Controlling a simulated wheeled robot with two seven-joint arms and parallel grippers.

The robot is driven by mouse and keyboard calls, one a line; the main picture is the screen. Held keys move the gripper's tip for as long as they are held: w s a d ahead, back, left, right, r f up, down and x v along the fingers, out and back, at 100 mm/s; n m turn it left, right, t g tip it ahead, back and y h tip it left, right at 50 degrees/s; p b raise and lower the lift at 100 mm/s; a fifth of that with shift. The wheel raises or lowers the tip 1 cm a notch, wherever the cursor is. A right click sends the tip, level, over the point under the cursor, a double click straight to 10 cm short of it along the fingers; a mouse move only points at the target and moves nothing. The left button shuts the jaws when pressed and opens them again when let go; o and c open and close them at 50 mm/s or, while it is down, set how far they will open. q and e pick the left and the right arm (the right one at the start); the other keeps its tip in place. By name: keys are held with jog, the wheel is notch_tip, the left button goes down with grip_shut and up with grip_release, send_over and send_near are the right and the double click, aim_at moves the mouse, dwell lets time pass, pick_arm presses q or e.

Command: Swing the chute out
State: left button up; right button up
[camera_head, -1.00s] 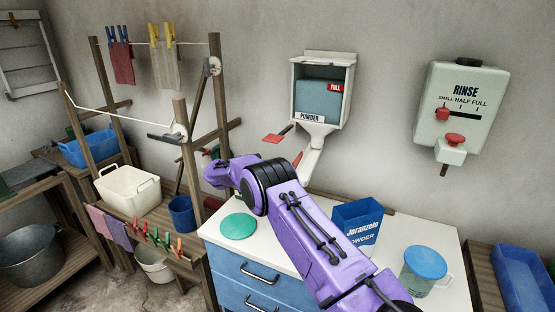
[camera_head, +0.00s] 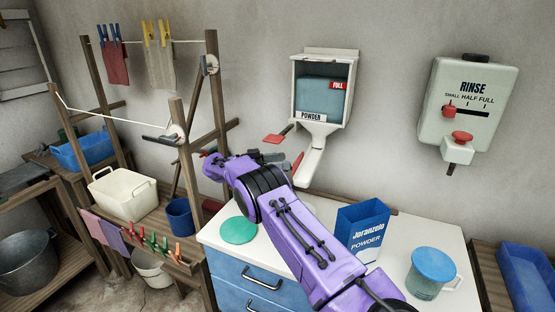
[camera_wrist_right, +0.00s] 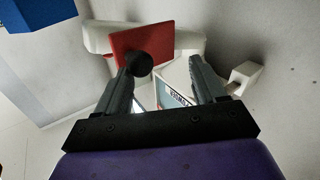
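The white chute (camera_head: 312,160) hangs below the powder dispenser (camera_head: 322,90) on the wall, pointing down over the worktop. A red tab (camera_head: 297,162) is on its left side. My right gripper (camera_head: 276,157) is left of the chute, partly hidden behind my purple arm. In the right wrist view my right gripper (camera_wrist_right: 165,75) has its fingers spread. A red plate (camera_wrist_right: 143,42) on a white part lies just beyond the left finger; whether they touch I cannot tell. A printed label (camera_wrist_right: 176,96) shows between the fingers. My left gripper is out of view.
A red paddle lever (camera_head: 273,139) sticks out left of the dispenser. On the worktop (camera_head: 325,212) are a green disc (camera_head: 238,230), a blue powder box (camera_head: 361,229) and a blue-lidded jug (camera_head: 432,270). A rinse dispenser (camera_head: 462,105) hangs at right; a wooden drying rack (camera_head: 216,100) stands at left.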

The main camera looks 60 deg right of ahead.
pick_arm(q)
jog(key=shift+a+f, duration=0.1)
pick_arm(e)
jog(key=shift+s+a+f, duration=0.1)
jog(key=shift+s+f, duration=0.15)
jog(key=shift+f, duration=0.05)
jog(key=shift+f, duration=0.1)
dwell(0.3)
